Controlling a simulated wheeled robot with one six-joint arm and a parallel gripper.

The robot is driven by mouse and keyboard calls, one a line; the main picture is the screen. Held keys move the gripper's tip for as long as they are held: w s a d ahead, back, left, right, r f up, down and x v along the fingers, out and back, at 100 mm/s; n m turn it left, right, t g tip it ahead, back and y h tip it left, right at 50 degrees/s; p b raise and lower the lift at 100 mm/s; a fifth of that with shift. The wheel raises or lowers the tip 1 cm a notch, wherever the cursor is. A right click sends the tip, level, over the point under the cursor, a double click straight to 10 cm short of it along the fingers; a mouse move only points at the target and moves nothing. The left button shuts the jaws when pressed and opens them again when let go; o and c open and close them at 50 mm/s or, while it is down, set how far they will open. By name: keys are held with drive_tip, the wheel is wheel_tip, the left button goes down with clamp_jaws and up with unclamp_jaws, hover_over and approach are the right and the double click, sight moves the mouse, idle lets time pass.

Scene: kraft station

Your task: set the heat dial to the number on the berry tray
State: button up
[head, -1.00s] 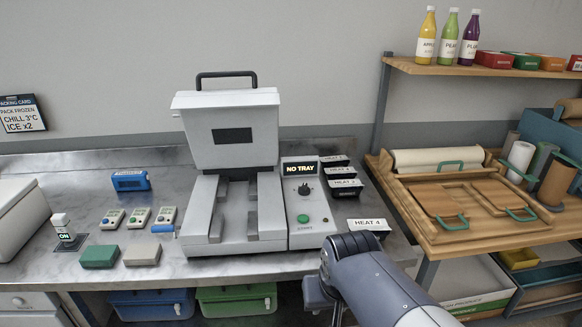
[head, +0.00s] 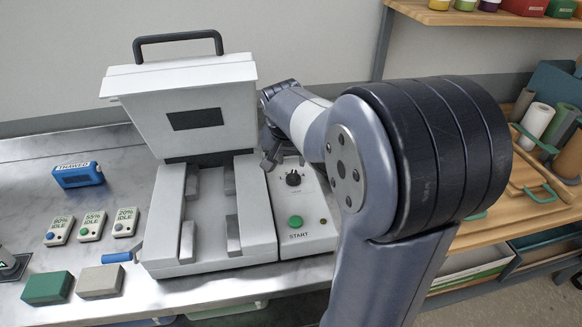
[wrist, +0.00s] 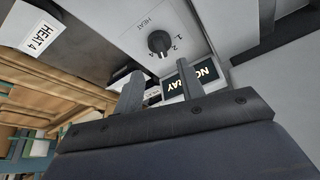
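The heat dial (head: 293,178) is a black knob on the white control panel of the tray machine, above a green START button (head: 295,221). The wrist view shows the dial (wrist: 159,42) with the word HEAT and numbers around it; I cannot tell where it points. My gripper (wrist: 158,88) is open, its two fingers apart with nothing between them. In the head view my gripper (head: 270,152) is near the panel's upper left, apart from the dial and partly hidden by my arm. A HEAT 4 label (wrist: 40,37) shows in the wrist view. I cannot identify the berry tray.
Small labelled timers (head: 91,226) and two blocks (head: 48,287) lie on the counter. A wooden shelf (head: 510,215) is at right.

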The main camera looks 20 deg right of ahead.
sight(293, 175)
drive_tip(key=x, duration=0.8)
drive_tip(key=shift+f+p, duration=0.1)
drive_tip(key=shift+p, duration=0.25)
drive_tip(key=shift+c, duration=0.6)
clamp_jaws()
